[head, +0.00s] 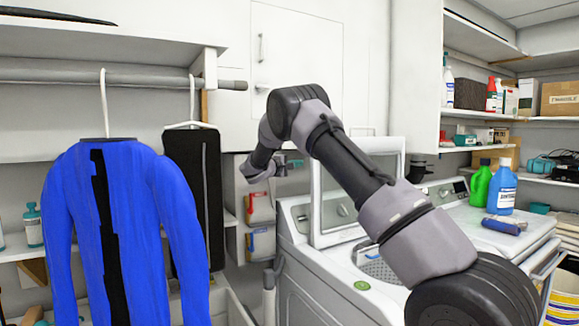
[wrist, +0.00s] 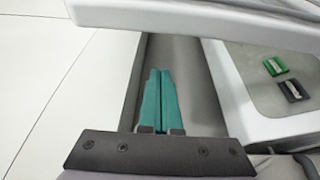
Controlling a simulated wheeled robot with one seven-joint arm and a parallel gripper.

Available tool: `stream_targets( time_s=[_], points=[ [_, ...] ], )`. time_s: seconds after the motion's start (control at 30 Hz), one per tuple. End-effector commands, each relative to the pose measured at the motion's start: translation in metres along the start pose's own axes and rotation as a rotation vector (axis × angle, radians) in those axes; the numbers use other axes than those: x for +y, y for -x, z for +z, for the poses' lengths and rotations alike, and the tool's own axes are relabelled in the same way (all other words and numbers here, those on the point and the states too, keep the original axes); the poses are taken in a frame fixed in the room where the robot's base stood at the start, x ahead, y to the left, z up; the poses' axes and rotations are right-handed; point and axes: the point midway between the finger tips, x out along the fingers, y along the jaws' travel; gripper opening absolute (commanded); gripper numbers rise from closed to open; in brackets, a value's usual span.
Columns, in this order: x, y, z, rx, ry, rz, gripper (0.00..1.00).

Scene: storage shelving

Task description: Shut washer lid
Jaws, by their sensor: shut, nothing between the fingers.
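The white top-loading washer (head: 330,285) stands in the middle right of the head view. Its lid (head: 316,200) is raised, standing up from the rear of the open tub. Part of the lid and tub is hidden behind my arm. My gripper (head: 298,163) is beyond the lid's left side, near its upper part. Its teal fingers (wrist: 160,98) are together and empty in the wrist view. A white edge, which looks like the lid (wrist: 200,22), crosses the top of that view just past the fingertips; I cannot tell whether they touch.
A blue garment (head: 60,205) and a dark one (head: 188,170) hang at left. A second machine at right carries a green bottle (head: 480,187), a blue bottle (head: 503,190) and a blue can (head: 500,226). White cabinets (head: 300,50) stand behind my arm.

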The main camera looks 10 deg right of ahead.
Motion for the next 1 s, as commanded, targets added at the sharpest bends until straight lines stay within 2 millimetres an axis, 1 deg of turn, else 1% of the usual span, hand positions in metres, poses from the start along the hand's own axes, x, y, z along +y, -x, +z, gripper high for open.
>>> stream_targets(
  time_s=[0.03, 0.1, 0.33, 0.5, 1.0],
  points=[
    [0.0, -0.011, 0.001, -0.002, -0.001, 0.0, 0.0],
    [0.0, -0.022, 0.001, -0.002, 0.0, 0.0, 0.0],
    [0.001, -0.011, 0.026, 0.0, 0.001, -0.001, 0.0],
    [0.0, -0.007, 0.036, 0.0, 0.001, -0.001, 0.0],
    [0.001, -0.005, 0.039, 0.001, -0.009, 0.003, 0.0]
  ],
)
